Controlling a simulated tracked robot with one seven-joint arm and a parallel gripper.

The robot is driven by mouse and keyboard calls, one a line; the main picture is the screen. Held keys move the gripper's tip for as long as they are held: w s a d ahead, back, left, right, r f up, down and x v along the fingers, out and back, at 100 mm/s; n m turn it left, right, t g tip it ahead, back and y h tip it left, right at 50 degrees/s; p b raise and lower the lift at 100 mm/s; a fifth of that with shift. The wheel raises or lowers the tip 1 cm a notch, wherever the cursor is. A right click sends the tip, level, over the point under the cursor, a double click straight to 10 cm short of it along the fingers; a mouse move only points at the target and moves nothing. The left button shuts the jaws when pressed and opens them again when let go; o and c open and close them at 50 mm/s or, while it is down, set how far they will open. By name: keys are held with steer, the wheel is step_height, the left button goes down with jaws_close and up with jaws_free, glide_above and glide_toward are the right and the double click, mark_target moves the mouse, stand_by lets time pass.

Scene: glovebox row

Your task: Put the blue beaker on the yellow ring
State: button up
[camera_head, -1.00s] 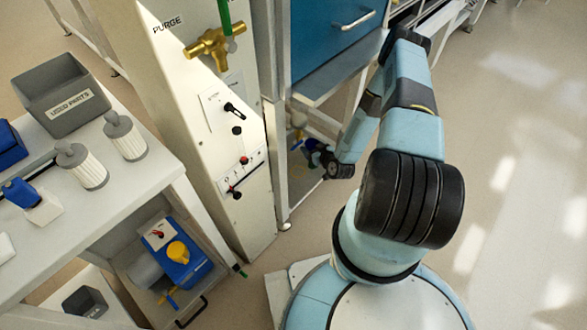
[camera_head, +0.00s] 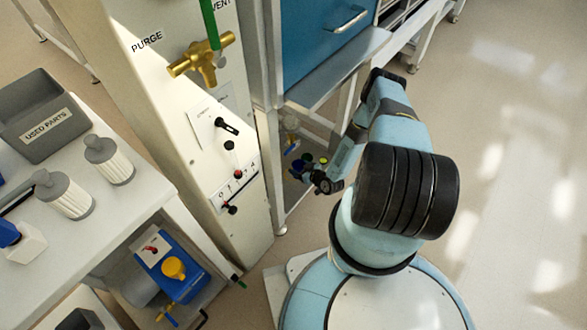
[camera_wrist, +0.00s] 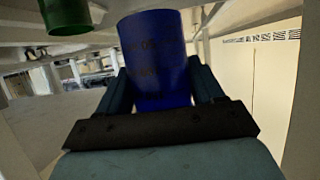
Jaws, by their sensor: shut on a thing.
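The blue beaker (camera_wrist: 155,60) stands large in the middle of the wrist view, between the two fingers of my gripper (camera_wrist: 161,80). The gripper is shut on it. In the head view my gripper (camera_head: 308,174) is small, low beside the white panel and under the blue cabinet, with a dark blue shape (camera_head: 297,165) at its end that looks like the beaker. A small yellow spot (camera_head: 323,160) shows close to the gripper; I cannot tell whether it is the yellow ring. The wrist view shows no yellow ring.
A green cylinder (camera_wrist: 66,14) hangs into the wrist view at upper left. The white purge panel (camera_head: 190,130) stands left of my arm. A bench (camera_head: 120,205) with filters and a grey used-parts bin (camera_head: 42,112) is farther left. The floor at right is clear.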

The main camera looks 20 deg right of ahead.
steer(key=shift+w+a+f, duration=0.25)
steer(key=shift+w+f, duration=1.05)
steer(key=shift+f, duration=0.25)
steer(key=shift+w+a+f, duration=0.3)
steer(key=shift+w+f, duration=1.05)
steer(key=shift+f, duration=0.2)
steer(key=shift+w+a+f, duration=0.25)
steer(key=shift+w+f, duration=1.05)
steer(key=shift+f, duration=0.75)
steer(key=o, duration=1)
steer(key=shift+f, duration=0.1)
steer(key=shift+d, duration=0.1)
steer(key=v, duration=1.2)
